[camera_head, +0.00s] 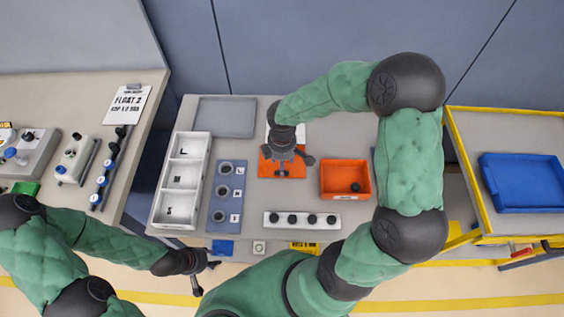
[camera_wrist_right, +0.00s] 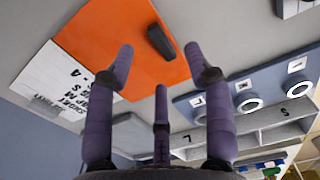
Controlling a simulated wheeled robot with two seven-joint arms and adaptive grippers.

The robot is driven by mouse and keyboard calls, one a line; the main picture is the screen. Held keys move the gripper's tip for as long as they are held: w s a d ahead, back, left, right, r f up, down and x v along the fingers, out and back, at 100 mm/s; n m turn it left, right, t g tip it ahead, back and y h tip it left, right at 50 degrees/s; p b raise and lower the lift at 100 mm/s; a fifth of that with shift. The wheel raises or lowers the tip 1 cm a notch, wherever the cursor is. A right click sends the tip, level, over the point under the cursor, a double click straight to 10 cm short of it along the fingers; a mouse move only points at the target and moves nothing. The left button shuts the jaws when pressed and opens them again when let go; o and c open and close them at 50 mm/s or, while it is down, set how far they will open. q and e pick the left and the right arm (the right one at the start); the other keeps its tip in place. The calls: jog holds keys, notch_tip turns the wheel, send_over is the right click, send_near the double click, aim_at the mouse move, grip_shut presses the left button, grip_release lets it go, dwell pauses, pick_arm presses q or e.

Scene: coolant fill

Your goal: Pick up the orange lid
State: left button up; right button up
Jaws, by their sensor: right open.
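The orange lid (camera_head: 266,169) is a flat orange plate on the grey table, partly covered by my right gripper in the head view. In the right wrist view the lid (camera_wrist_right: 105,35) shows a dark handle (camera_wrist_right: 160,42) standing on it. My right gripper (camera_head: 283,163) is over the lid with its fingers spread. In the wrist view the open, empty gripper (camera_wrist_right: 159,62) points toward the handle, with no clear contact. My left gripper (camera_head: 207,278) is low on the left, off the table's front edge, with fingers spread and nothing in them.
An orange open box (camera_head: 345,165) with a dark item inside stands right of the lid. A white tray (camera_head: 173,222), a blue-grey holder (camera_head: 219,226) and a white strip with black knobs (camera_head: 302,226) are nearby. A printed sheet (camera_wrist_right: 75,82) lies by the lid.

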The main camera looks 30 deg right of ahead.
notch_tip(320, 180, down, 5)
jog(key=shift+w+f+b, duration=0.1)
jog(key=shift+w+b, duration=0.05)
jog(key=shift+b, duration=0.65)
grip_shut()
